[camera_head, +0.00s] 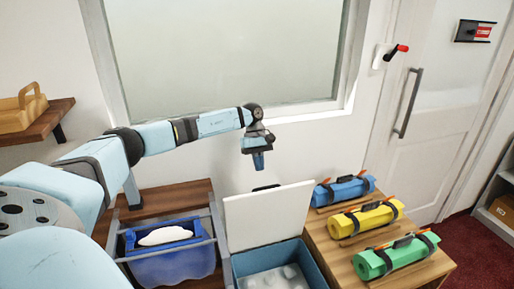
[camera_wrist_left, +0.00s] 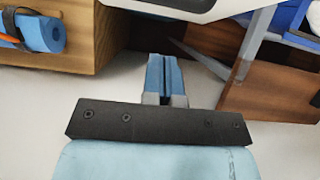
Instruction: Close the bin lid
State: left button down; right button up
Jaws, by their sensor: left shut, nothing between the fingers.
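The bin (camera_head: 321,262) is a blue box in the lower middle of the head view, with pale lumpy contents inside. Its white lid (camera_head: 268,216) stands raised, nearly upright, at the bin's back edge. My left gripper (camera_head: 259,163) is shut and empty, pointing down above and behind the lid, apart from it in the head view. In the left wrist view the blue fingers (camera_wrist_left: 166,75) are together, and a pale edge of what looks like the lid (camera_wrist_left: 160,8) shows at the top. My right gripper is not in view.
A blue sack (camera_head: 175,262) with white contents hangs in a grey frame left of the bin. Blue, yellow (camera_head: 367,219) and green (camera_head: 396,257) rolls lie on a wooden cabinet to the right. A window (camera_head: 225,55) and wall stand behind.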

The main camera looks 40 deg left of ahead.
pick_arm(q)
jog(key=shift+s+d+f+p, duration=0.2)
jog(key=shift+s+d+f, duration=0.15)
jog(key=shift+d, duration=0.3)
jog(key=shift+s+d+f+p, duration=0.2)
jog(key=shift+s+d+f, duration=0.1)
jog(key=shift+d+f, duration=0.3)
jog(key=shift+s+d+f+p, duration=0.2)
jog(key=shift+s+d+f, duration=0.1)
jog(key=shift+d, duration=0.45)
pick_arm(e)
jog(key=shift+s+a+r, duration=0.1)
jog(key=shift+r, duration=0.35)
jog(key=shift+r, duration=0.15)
